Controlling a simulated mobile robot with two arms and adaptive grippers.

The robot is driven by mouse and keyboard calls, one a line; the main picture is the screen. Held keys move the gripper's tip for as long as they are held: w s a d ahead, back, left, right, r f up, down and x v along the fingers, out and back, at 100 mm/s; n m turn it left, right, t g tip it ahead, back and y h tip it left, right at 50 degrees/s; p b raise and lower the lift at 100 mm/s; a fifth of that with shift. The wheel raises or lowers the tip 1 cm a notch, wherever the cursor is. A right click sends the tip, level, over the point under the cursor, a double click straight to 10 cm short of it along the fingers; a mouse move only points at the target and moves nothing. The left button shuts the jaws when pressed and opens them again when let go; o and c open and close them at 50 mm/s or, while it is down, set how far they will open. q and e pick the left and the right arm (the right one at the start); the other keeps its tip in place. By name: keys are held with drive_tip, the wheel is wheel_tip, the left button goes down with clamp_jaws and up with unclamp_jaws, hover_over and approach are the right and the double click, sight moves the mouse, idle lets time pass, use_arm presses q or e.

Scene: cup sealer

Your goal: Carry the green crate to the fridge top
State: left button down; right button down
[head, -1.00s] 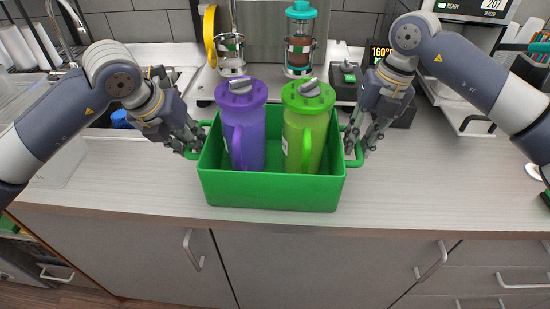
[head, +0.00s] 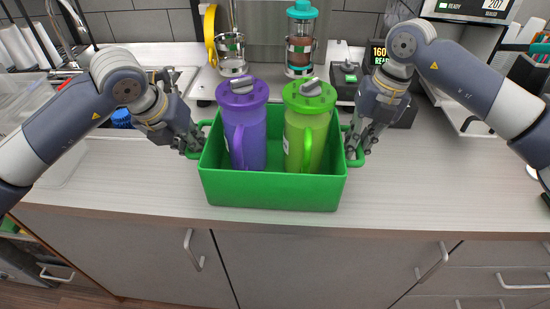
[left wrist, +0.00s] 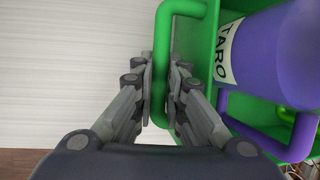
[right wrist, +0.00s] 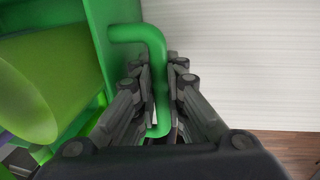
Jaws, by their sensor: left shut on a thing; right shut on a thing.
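The green crate (head: 270,190) is at the counter's front, in the middle of the head view. A purple pitcher (head: 243,125) and a lime green pitcher (head: 308,125) stand upright in it, both lidded. My left gripper (head: 194,148) is shut on the crate's left handle, which passes between its fingers in the left wrist view (left wrist: 161,85). My right gripper (head: 356,150) is shut on the right handle, also between its fingers in the right wrist view (right wrist: 159,90). I cannot tell whether the crate's bottom touches the counter. No fridge top is clearly in view.
Behind the crate stand a teal-lidded clear jar (head: 300,40), a metal machine with a yellow wheel (head: 211,35) and a small black device (head: 345,80). The counter (head: 450,185) is clear right of the crate. Clear bins (head: 30,100) stand at left.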

use_arm(q)
drive_tip(key=shift+w+r, duration=0.15)
drive_tip(key=shift+r, duration=0.2)
use_arm(e)
drive_tip(key=shift+w+r, duration=0.1)
drive_tip(key=shift+r, duration=0.2)
